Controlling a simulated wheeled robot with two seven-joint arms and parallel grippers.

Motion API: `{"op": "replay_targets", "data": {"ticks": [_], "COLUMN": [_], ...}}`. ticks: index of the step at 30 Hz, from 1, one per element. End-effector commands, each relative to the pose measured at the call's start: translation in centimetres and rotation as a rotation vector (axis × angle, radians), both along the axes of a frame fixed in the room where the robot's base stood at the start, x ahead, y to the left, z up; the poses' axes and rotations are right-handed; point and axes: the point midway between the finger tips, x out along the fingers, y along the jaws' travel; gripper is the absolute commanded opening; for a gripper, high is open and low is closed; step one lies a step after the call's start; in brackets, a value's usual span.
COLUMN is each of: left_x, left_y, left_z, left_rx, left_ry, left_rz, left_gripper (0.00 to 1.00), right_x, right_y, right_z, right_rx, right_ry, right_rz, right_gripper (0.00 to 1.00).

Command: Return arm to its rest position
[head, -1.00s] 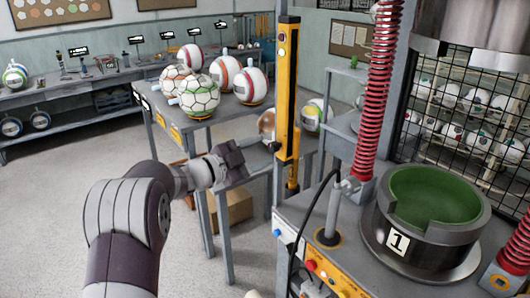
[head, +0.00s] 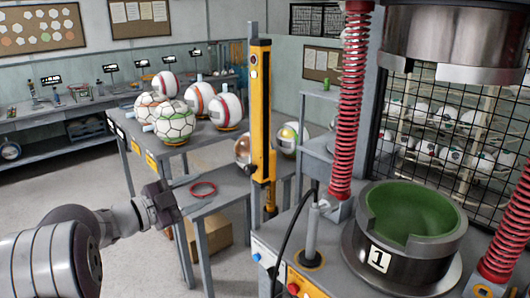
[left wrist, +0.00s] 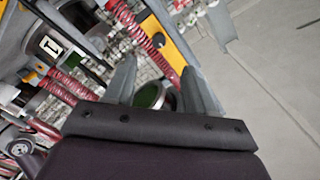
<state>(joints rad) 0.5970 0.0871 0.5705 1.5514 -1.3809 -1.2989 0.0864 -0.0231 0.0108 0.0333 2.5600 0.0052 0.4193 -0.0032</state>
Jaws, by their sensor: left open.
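My left arm comes in from the lower left in the head view. Its gripper (head: 168,203) hangs in the air in front of the small grey side table (head: 212,195), to the left of the press. In the left wrist view the two grey fingers (left wrist: 160,90) stand apart with nothing held between them. The press with the green-lined lower mould (head: 412,232), marked 1, stands at the right, and its upper mould (head: 452,40) is raised above it. No ball lies in the lower mould. My right gripper does not show.
A yellow post (head: 261,120) stands between the side table and the press. Several balls (head: 175,122) sit on the grey table behind. A red ring (head: 203,189) lies on the side table. A cardboard box (head: 213,236) is under it. The floor at left is clear.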

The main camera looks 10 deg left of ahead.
Motion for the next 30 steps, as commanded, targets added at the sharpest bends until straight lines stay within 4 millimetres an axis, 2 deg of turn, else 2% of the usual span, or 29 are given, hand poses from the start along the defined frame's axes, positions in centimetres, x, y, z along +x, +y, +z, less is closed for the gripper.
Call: {"op": "replay_targets", "data": {"ticks": [2, 3, 5, 6, 8, 9, 11, 12, 15, 18, 20, 22, 30], "left_x": [1.2, 1.9, 2.0, 1.2, -1.8, -4.8, -9.5, -12.5, -19.1, -23.5, -24.4, -24.1, -24.0], "left_y": [1.9, 3.8, 7.7, 9.5, 10.2, 9.1, 6.3, 4.1, -1.4, -5.9, -7.9, -9.1, -9.5], "left_z": [-1.0, -2.3, -5.0, -7.2, -11.2, -13.9, -16.8, -18.2, -19.6, -19.4, -18.6, -18.1, -18.3], "left_rx": [0.011, -0.004, -0.049, -0.094, -0.167, -0.208, -0.253, -0.272, -0.286, -0.275, -0.248, -0.212, -0.196], "left_ry": [0.039, 0.089, 0.211, 0.331, 0.568, 0.746, 0.985, 1.127, 1.410, 1.574, 1.590, 1.571, 1.568], "left_rz": [0.114, 0.234, 0.480, 0.651, 0.882, 1.001, 1.113, 1.159, 1.207, 1.192, 1.149, 1.104, 1.088], "left_gripper": [0.55, 0.55, 0.55, 0.55, 0.55, 0.55, 0.55, 0.55, 0.55, 0.55, 0.55, 0.55, 0.55], "right_x": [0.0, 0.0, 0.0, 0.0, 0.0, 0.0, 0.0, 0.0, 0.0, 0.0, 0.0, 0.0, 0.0], "right_y": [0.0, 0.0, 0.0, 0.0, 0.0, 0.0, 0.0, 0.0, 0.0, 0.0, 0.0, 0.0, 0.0], "right_z": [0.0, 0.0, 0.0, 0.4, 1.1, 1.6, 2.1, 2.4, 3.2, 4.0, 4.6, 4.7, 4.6], "right_rx": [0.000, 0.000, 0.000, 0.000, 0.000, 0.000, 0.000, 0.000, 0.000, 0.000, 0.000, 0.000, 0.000], "right_ry": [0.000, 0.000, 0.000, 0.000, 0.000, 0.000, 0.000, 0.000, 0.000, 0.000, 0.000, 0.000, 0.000], "right_rz": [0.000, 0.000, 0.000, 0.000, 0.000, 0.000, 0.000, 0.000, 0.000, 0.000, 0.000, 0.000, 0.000], "right_gripper": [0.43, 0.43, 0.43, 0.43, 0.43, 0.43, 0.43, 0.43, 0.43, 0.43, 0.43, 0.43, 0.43]}}
